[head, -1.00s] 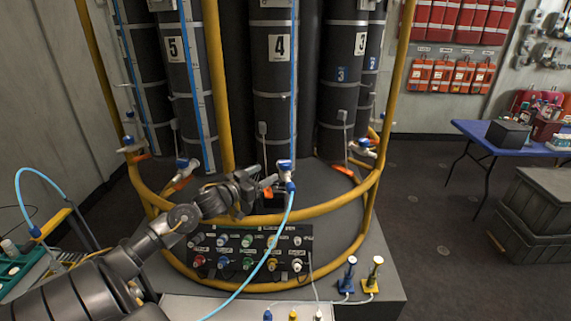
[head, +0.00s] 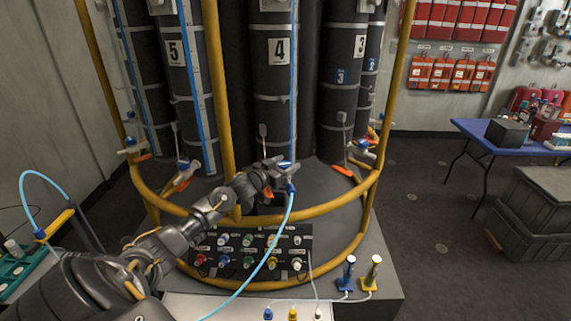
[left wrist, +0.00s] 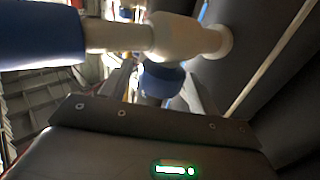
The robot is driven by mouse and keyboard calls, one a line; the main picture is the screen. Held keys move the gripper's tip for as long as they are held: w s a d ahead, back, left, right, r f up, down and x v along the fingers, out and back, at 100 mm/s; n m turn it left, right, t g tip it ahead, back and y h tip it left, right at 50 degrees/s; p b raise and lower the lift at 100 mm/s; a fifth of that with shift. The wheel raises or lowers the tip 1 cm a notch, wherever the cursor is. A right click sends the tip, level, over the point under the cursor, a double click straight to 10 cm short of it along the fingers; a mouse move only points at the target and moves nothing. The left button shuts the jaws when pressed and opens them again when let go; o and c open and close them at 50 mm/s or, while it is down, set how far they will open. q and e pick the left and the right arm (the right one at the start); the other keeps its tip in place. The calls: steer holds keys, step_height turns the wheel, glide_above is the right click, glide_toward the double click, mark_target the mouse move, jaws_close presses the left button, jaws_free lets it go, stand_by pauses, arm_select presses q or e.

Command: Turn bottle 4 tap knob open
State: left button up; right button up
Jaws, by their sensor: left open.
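Bottle 4 (head: 273,110) is a tall dark cylinder with a white number 4 label, standing in the middle of the rack in the head view. Its tap (head: 290,178) is low at the front, with a light blue hose running down from it. In the left wrist view the white tap body (left wrist: 185,35) crosses the top, with a large blue part at left. A blue knob (left wrist: 163,80) sits below the body, between my open fingers; I cannot tell whether they touch it. My left gripper (head: 278,172) is at the tap and partly hides it. My right gripper is not in view.
A yellow tubular rail (head: 310,209) curves around the bottles, close to my left arm. Bottle 5 (head: 180,90) stands to the left. A panel of coloured knobs (head: 250,252) is below the rail. The light blue hose (head: 272,255) hangs in front of the panel.

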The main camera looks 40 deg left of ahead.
arm_select(q)
steer(key=c, duration=1)
